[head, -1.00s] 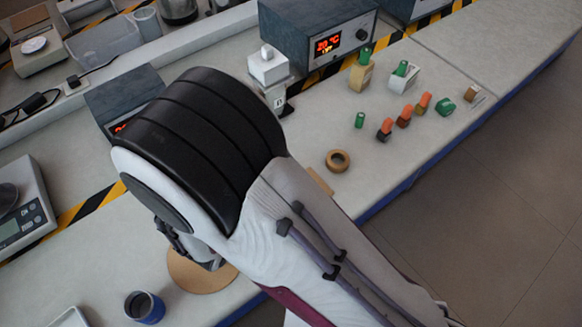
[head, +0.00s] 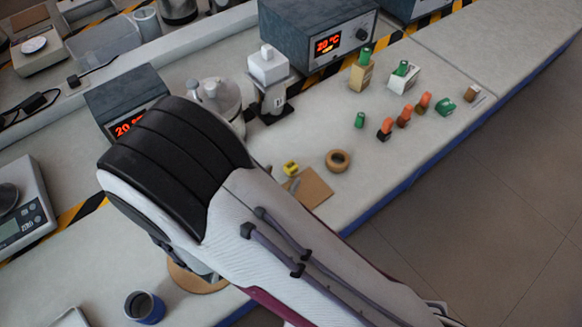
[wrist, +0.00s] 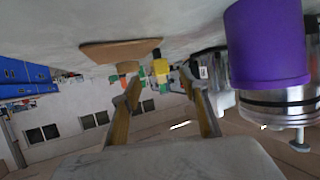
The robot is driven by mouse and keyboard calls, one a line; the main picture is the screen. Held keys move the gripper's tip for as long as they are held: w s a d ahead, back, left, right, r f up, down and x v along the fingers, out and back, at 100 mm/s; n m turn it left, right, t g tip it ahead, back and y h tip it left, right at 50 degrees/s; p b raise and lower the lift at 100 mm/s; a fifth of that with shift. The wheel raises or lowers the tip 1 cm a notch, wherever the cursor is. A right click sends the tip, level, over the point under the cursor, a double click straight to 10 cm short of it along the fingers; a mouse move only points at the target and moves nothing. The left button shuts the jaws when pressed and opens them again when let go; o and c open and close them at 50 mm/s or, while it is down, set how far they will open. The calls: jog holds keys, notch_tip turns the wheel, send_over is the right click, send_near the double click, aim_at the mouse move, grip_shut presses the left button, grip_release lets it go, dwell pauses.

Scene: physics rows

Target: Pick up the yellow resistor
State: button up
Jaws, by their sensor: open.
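The yellow resistor (head: 290,168) is a small yellow block on the bench, just beyond the brown board, in the head view. It also shows in the wrist view (wrist: 160,70), where the picture looks upside down. My gripper (wrist: 160,88) is open, and its two fingers frame the resistor from a distance, with nothing between them. In the head view the gripper is hidden behind my arm.
The brown board (head: 313,188) and a cork ring (head: 338,160) lie near the resistor. A white device (head: 268,75) and a heater with a red display (head: 320,30) stand behind. A purple vessel (wrist: 265,45) is close on the right in the wrist view.

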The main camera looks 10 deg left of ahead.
aim_at(290, 167)
jog(key=shift+w+d+f, duration=0.2)
jog(key=shift+w, duration=0.3)
jog(key=shift+r+x, duration=0.15)
jog(key=shift+x, duration=0.6)
jog(key=shift+r+x, duration=0.2)
jog(key=shift+x, duration=1.75)
jog(key=c, duration=1.1)
